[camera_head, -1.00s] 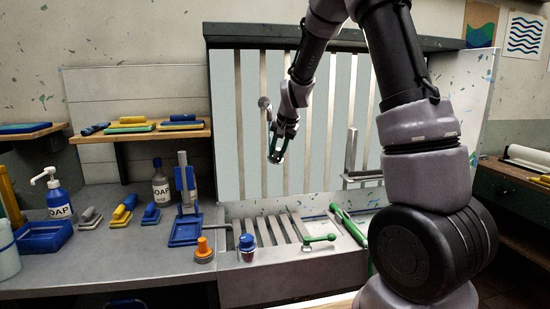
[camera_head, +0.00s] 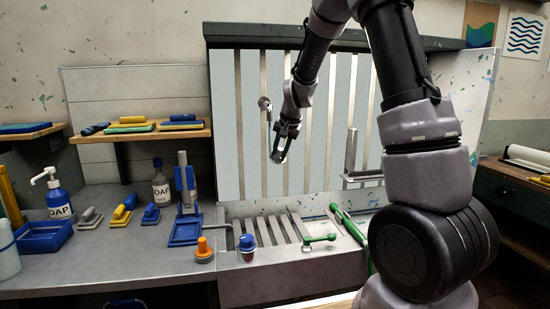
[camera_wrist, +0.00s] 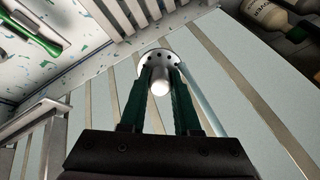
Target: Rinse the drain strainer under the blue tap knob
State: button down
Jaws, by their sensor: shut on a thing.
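My gripper (camera_head: 279,155) is held high in front of the slatted back panel, above the sink, fingers pointing down. In the wrist view my two dark green fingers (camera_wrist: 162,80) are shut on the drain strainer (camera_wrist: 160,55), a pale round disc with small dark holes and a light central knob between the fingers. In the head view the strainer is small and mostly hidden by the fingers. The blue tap knob (camera_head: 247,246) stands upright on the sink's front left edge, below and left of my gripper and well apart from it.
An orange knob (camera_head: 203,249) stands left of the blue one, and a green lever (camera_head: 319,239) right of it. The slatted sink (camera_head: 285,282) lies below. A round metal fitting (camera_head: 265,102) is near my gripper. Soap bottles and brushes stand on the left counter.

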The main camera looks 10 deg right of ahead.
jog(key=s+d, duration=0.2)
jog(key=s, duration=0.5)
jog(key=shift+s, duration=0.3)
dwell(1.3)
jog(key=s+d+r, duration=0.1)
jog(key=s+r, duration=0.3)
jog(key=shift+s+d, duration=0.2)
jog(key=shift+s, duration=0.2)
dwell(0.5)
